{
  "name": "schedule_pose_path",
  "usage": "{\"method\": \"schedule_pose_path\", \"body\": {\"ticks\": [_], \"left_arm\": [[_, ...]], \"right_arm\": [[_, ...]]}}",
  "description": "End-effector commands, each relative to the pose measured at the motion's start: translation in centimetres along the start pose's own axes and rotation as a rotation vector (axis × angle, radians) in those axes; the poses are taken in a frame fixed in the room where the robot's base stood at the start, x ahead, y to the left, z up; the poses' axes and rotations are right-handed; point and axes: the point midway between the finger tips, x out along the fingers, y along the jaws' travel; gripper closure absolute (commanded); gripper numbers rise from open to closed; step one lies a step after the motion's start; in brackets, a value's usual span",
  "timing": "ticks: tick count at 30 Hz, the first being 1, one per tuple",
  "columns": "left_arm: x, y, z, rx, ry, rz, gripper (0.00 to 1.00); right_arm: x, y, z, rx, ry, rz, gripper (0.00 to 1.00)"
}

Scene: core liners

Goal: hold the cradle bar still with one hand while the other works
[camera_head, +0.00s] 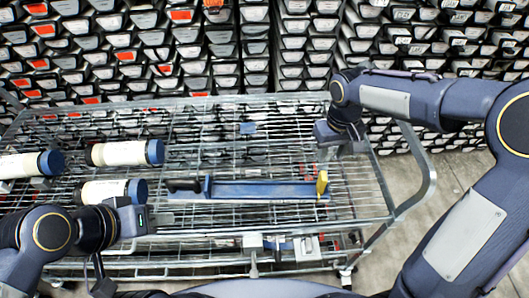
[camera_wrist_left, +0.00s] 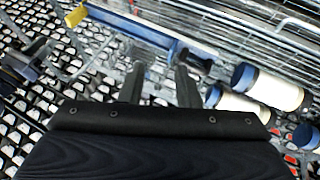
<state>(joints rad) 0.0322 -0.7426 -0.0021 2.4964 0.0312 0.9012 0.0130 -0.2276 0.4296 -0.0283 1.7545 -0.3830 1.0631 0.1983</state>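The cradle bar (camera_head: 265,189) is a long blue bar lying across the wire cart, with a black handle (camera_head: 184,185) at its left end and a yellow piece (camera_head: 322,184) at its right end. The bar also shows in the left wrist view (camera_wrist_left: 140,28). My left gripper (camera_head: 146,218) is low and left of the handle, apart from the bar. In the left wrist view its two fingers (camera_wrist_left: 158,88) are spread with nothing between them. My right gripper (camera_head: 325,154) hangs above the yellow end; its fingers are mostly hidden, and contact cannot be told.
White tubes with blue caps lie at the cart's left: one behind (camera_head: 120,153), one near my left gripper (camera_head: 106,191), one at the far left (camera_head: 28,164). The wire cart (camera_head: 365,188) has a raised rail. Racks of trays (camera_head: 190,50) stand behind.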

Motion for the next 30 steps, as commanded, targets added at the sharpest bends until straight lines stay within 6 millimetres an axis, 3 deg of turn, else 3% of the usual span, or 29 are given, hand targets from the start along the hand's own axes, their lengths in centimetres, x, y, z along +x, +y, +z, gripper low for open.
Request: {"method": "schedule_pose_path", "body": {"ticks": [1, 5, 11, 20, 30], "left_arm": [[0.0, 0.0, 0.0, 0.0, 0.0, 0.0, 0.63], [0.1, 0.0, -0.4, -0.028, -0.012, -0.001, 0.46], [1.6, -0.3, -2.9, -0.233, -0.09, -0.031, 0.2], [7.7, -1.0, -8.2, -0.706, -0.207, -0.2, 0.2], [18.4, -1.5, -11.1, -1.159, -0.182, -0.488, 0.2]], "right_arm": [[0.0, 0.0, 0.0, 0.0, 0.0, 0.0, 0.64], [0.0, 0.0, 0.0, 0.001, 0.0, -0.001, 0.64], [0.0, 0.0, 0.1, 0.001, 0.0, -0.001, 0.64], [0.0, 0.0, 0.1, 0.001, 0.0, -0.002, 0.64], [0.0, 0.0, 0.1, 0.001, 0.0, -0.002, 0.64]]}}
